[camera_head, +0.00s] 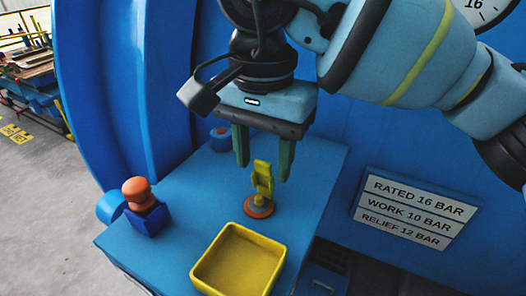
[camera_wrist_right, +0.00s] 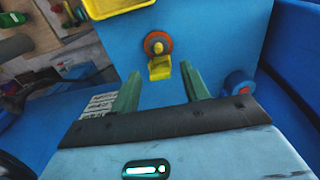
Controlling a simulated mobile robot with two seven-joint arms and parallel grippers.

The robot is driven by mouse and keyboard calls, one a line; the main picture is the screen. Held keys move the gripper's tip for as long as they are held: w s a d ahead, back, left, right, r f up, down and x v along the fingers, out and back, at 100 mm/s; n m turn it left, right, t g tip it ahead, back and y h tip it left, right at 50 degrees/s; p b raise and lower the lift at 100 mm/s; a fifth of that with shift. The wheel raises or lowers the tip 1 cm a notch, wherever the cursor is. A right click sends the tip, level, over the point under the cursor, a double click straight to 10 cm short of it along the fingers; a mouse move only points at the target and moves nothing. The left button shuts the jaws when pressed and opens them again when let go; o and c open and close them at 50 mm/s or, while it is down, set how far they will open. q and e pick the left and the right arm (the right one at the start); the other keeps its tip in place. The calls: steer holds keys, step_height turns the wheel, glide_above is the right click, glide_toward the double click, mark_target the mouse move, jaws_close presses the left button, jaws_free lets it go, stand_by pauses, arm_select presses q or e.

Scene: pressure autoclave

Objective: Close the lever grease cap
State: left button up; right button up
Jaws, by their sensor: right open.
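The lever grease cap (camera_head: 262,187) is a yellow lever on a round orange base, on the blue bench top. Its yellow lever stands up from the base. It also shows in the right wrist view (camera_wrist_right: 159,68), ahead of the fingers and between their lines. My right gripper (camera_head: 263,172) is open and points down, with its green fingers just behind and above the cap. In the right wrist view the gripper (camera_wrist_right: 161,70) is empty, and I see no clear contact with the lever. My left gripper is out of view.
A yellow tray (camera_head: 283,250) sits in front of the cap. An orange knob on a blue block (camera_head: 147,208) stands at the left, and a small blue fitting (camera_head: 220,139) at the back. A rating sign (camera_head: 414,212) is on the blue vessel at right.

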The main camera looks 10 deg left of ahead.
steer(key=shift+c, duration=0.3)
steer(key=c, duration=0.9)
jaws_close()
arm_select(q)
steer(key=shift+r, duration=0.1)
arm_select(e)
steer(key=shift+s, duration=0.15)
steer(key=s+t, duration=0.1)
steer(key=t+h+p, duration=0.1)
steer(key=t, duration=0.1)
steer(key=shift+s+a, duration=0.35)
steer(key=t, duration=0.1)
steer(key=s+f+t+h+p, duration=0.1)
steer(key=t, duration=0.1)
steer(key=shift+s+a, duration=0.15)
steer(key=shift+a, duration=0.1)
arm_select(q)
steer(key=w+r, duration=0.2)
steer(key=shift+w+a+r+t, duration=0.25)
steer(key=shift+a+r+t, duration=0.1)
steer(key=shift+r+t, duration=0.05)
arm_select(e)
steer(key=shift+s+f+t, duration=0.1)
steer(key=shift+f+t, duration=0.05)
steer(key=shift+t, duration=0.15)
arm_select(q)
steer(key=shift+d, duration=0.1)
